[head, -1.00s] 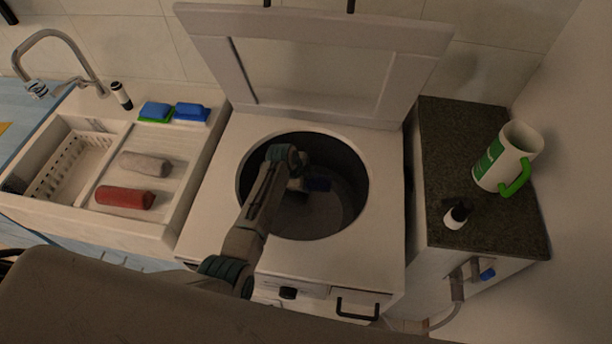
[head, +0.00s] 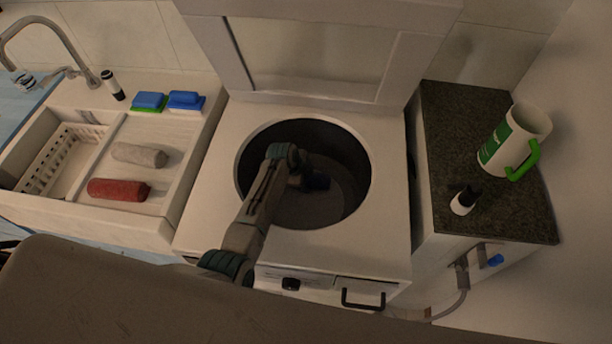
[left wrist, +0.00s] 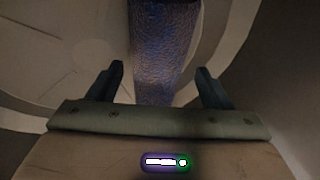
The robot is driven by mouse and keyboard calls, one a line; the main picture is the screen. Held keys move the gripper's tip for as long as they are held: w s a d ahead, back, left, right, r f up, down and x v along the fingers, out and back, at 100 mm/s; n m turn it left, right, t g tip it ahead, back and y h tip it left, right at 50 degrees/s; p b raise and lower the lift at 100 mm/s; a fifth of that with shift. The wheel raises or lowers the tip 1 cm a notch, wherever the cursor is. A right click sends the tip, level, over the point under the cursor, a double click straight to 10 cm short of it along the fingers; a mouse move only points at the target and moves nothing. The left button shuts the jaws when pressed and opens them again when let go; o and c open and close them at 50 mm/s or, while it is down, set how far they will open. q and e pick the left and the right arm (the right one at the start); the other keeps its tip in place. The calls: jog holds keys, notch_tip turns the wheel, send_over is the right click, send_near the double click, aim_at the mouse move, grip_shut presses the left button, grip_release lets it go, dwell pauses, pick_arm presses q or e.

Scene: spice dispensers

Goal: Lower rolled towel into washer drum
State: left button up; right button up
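The washer drum (head: 345,200) is a dark round opening in the top of the white washer, under its raised lid. My left arm reaches into it from the front. My left gripper (left wrist: 158,85) shows two dark fingers spread apart in the left wrist view. The blue rolled towel (left wrist: 165,50) lies between and beyond the fingers, inside the drum, with visible gaps on both sides. In the head view the towel (head: 317,181) is a small dark blue patch, mostly hidden by my gripper. My right gripper is not in view.
A red roll (head: 118,190) and a grey roll (head: 138,155) lie in the sink's right part. Blue sponges (head: 185,100) sit behind them. A white and green pitcher (head: 513,140) and a small bottle (head: 464,201) stand on the dark counter at right. The raised lid (head: 320,60) stands behind the drum.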

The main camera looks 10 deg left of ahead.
pick_arm(q)
jog(key=shift+r, duration=0.1)
jog(key=b+v, duration=0.1)
jog(key=v, duration=0.9)
jog(key=shift+s+r, duration=0.2)
jog(key=shift+r, duration=0.1)
jog(key=shift+a, duration=0.1)
